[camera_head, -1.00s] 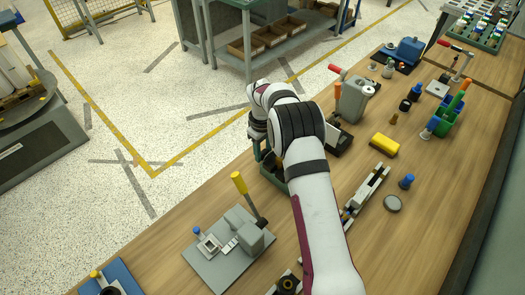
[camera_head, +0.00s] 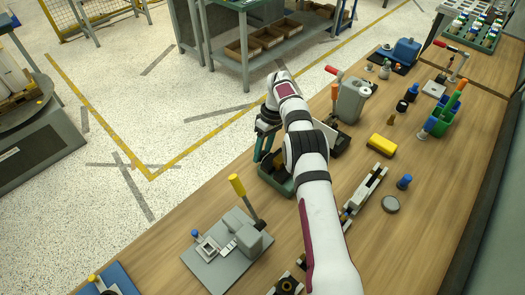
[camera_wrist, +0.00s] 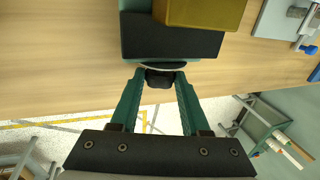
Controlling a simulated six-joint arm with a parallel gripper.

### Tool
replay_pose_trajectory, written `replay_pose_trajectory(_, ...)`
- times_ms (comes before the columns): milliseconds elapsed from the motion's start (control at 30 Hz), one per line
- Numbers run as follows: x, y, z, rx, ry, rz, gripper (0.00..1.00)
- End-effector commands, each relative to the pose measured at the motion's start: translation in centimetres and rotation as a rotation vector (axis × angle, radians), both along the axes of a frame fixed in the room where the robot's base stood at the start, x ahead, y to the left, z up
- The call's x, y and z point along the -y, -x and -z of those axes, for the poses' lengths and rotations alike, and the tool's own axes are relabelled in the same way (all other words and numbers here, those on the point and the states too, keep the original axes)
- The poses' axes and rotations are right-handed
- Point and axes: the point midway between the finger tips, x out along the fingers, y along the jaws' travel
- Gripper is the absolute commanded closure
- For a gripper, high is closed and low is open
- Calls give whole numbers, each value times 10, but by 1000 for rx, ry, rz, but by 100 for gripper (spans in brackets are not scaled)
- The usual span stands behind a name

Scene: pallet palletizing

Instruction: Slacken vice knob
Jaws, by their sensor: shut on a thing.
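The vice is a teal-green body with a dark block; it stands at the bench edge in the head view (camera_head: 279,184), partly hidden by my arm. In the wrist view the vice (camera_wrist: 135,38) has a bronze-yellow piece (camera_wrist: 200,10) on top. Its black knob (camera_wrist: 160,79) sticks out past the bench edge. My gripper (camera_wrist: 161,72) has its two green fingers shut on the knob, one on each side. In the head view my gripper (camera_head: 264,142) shows beside the vice, over the floor side; the knob is hidden there.
A grey fixture with a yellow-handled lever (camera_head: 237,185) stands left of the vice. A grey device with a red handle (camera_head: 352,100) stands behind it. Bench front right is clear.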

Motion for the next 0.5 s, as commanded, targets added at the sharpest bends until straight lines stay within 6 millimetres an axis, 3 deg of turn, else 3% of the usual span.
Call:
replay_pose_trajectory(100, 0, 1, 1, -5, 1, 1, 100)
replay_pose_trajectory(133, 0, 1, 1, -6, 2, 0, 52)
replay_pose_trajectory(267, 0, 1, 1, -5, 2, 1, 29)
replay_pose_trajectory(300, 0, 1, 1, -5, 2, 1, 24)
replay_pose_trajectory(500, 0, 1, 1, -3, 2, 1, 24)
